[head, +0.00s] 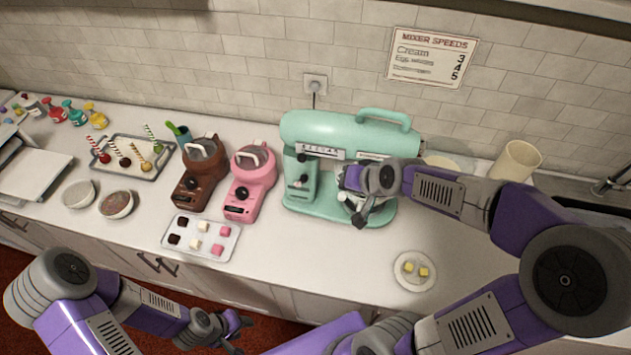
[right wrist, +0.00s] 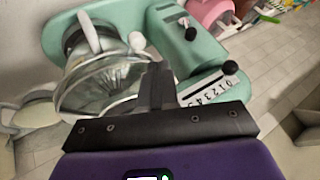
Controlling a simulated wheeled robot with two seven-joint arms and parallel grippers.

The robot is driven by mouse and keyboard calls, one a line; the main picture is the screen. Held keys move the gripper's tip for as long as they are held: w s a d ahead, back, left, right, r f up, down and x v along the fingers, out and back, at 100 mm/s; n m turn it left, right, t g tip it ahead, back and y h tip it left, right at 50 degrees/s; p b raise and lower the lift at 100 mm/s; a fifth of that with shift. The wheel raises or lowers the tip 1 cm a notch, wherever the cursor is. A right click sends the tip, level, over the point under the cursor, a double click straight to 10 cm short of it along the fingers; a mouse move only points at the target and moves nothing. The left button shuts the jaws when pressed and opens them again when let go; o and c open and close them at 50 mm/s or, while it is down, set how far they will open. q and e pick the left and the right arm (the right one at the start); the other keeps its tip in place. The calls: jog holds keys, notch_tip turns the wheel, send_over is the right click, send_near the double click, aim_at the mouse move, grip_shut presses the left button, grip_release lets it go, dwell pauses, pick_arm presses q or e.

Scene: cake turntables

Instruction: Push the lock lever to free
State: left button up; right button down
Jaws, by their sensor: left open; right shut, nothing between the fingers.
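The mint-green stand mixer (head: 345,130) stands against the back wall, and part of it fills the right wrist view (right wrist: 110,12). Its side carries small black knobs, one on the column (right wrist: 191,34) and one at the numbered speed scale (right wrist: 231,67). I cannot tell for sure which knob is the lock lever. My right gripper (head: 361,220) is in front of the mixer, shut and empty; its fingers (right wrist: 157,85) show beside the clear glass bowl (right wrist: 85,90) and the scale. I cannot tell whether they touch. My left gripper (head: 245,322) is open and empty, low in front of the counter.
A pink machine (head: 250,180) and a brown machine (head: 199,175) stand left of the mixer. A tray of small cubes (head: 190,247) lies in front of them. A plate with yellow cubes (head: 415,284) sits right of centre. The counter between tray and plate is clear.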

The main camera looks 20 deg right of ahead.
aim_at(302, 177)
jog(key=w+a+f+b, duration=0.2)
jog(key=w+a+f, duration=0.2)
jog(key=w+f, duration=0.3)
jog(key=shift+w+a+f, duration=0.2)
jog(key=shift+w, duration=0.55)
jog(key=w+a+r+p, duration=0.1)
jog(key=p, duration=0.1)
jog(key=shift+a+r+p, duration=0.3)
jog(key=shift+r+p, duration=0.05)
jog(key=shift+p, duration=0.05)
jog(key=shift+w+a+r+p, duration=0.1)
jog(key=shift+w+a+p, duration=0.15)
jog(key=shift+p, duration=0.1)
jog(key=shift+w+a, duration=0.2)
